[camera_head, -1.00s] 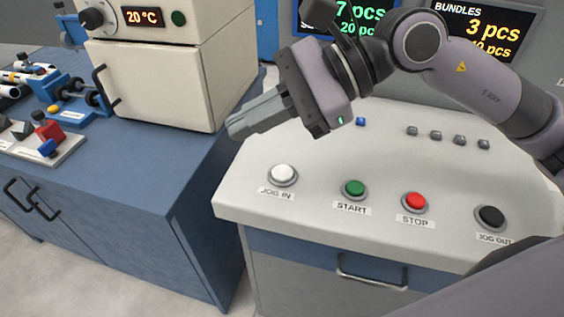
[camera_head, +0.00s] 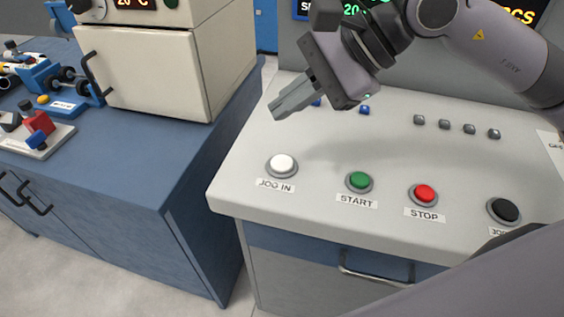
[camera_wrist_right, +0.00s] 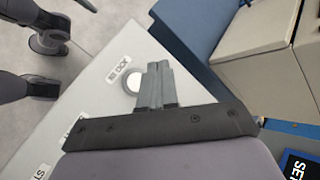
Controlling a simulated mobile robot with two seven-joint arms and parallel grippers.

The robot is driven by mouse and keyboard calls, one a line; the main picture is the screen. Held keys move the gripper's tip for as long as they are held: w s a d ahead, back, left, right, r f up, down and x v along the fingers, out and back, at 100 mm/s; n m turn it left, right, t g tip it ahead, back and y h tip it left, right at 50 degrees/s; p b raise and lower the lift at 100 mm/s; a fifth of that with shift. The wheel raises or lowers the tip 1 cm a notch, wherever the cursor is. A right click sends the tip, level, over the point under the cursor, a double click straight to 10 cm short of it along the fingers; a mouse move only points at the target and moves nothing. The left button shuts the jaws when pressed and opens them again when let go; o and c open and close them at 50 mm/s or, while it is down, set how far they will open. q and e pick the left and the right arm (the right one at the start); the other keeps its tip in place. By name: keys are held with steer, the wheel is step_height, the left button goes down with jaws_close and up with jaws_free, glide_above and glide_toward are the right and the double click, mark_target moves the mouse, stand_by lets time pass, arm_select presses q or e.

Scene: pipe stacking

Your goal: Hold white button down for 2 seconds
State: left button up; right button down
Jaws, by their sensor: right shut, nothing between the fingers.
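The white JOG IN button (camera_head: 282,165) sits at the front left of the light console top, in a grey ring, and looks unpressed. My right gripper (camera_head: 272,110) is shut and empty, above the console and behind the white button in the head view. In the right wrist view the closed fingertips (camera_wrist_right: 158,66) appear just beside the white button (camera_wrist_right: 133,84), partly covering it. They look apart from it in the head view. My left gripper is not in view.
Green START (camera_head: 359,181), red STOP (camera_head: 424,194) and black (camera_head: 503,211) buttons line the console front. Several small grey switches (camera_head: 445,124) stand behind them. A blue bench (camera_head: 130,150) with a cream oven (camera_head: 150,70) is at left, across a gap.

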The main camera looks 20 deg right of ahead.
steer(key=b, duration=0.4)
glide_above(288, 163)
step_height(288, 163, down, 6)
steer(key=shift+f, duration=0.2)
steer(key=shift+f+b, duration=0.5)
steer(key=shift+r, duration=0.1)
stand_by(1.1)
steer(key=shift+f, duration=0.25)
steer(key=shift+f+b, duration=0.2)
steer(key=shift+b, duration=0.45)
